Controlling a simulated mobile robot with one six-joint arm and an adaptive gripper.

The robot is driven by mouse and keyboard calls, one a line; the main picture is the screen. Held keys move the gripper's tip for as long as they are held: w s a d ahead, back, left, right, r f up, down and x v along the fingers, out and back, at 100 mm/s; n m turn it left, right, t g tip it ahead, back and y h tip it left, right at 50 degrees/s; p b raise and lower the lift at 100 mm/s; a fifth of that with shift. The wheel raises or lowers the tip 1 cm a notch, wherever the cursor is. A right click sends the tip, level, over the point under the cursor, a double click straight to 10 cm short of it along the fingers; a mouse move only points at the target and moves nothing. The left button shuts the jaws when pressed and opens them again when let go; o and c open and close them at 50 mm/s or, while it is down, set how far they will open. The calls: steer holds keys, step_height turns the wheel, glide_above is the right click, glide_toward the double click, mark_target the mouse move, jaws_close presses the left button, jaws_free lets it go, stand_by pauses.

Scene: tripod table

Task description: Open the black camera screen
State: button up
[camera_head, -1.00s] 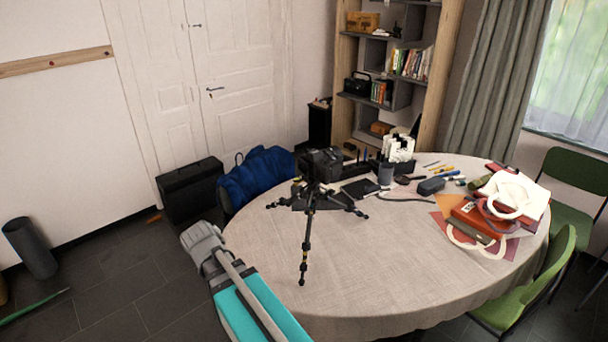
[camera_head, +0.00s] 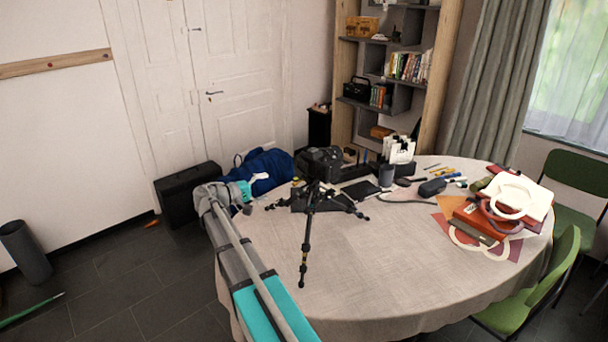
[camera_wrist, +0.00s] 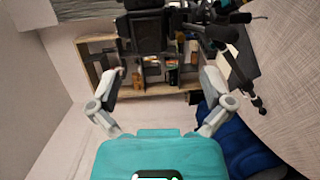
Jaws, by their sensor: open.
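The black camera (camera_head: 320,161) stands on a small black tripod (camera_head: 307,232) on the round table. In the wrist view the camera's dark body (camera_wrist: 147,30) is at the top, ahead of my fingers; I cannot make out its screen's edge or whether the screen is folded out. My gripper (camera_head: 258,178) is at the table's left edge, left of the camera and apart from it. In the wrist view my gripper (camera_wrist: 161,78) has its two grey fingers spread wide, with nothing between them. The tripod's dark legs (camera_wrist: 235,60) show at the upper right there.
A blue bag (camera_head: 270,165) is right behind my gripper. A black case (camera_head: 186,192) stands left on the floor. A pen holder, papers and a red box (camera_head: 475,222) crowd the table's right side. The front of the tablecloth (camera_head: 385,275) is clear.

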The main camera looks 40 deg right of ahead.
mark_target(306, 171)
steer(key=shift+w+d+r+g+h, duration=0.3)
steer(key=shift+w+d+r+h, duration=0.15)
steer(key=shift+r, duration=0.2)
steer(key=d, duration=0.4)
steer(key=s+d, duration=0.1)
steer(key=d, duration=0.4)
steer(key=s+d, duration=0.1)
steer(key=d, duration=0.3)
steer(key=shift+s+d+f, duration=0.1)
steer(key=shift+s+d, duration=0.1)
steer(key=shift+d, duration=0.05)
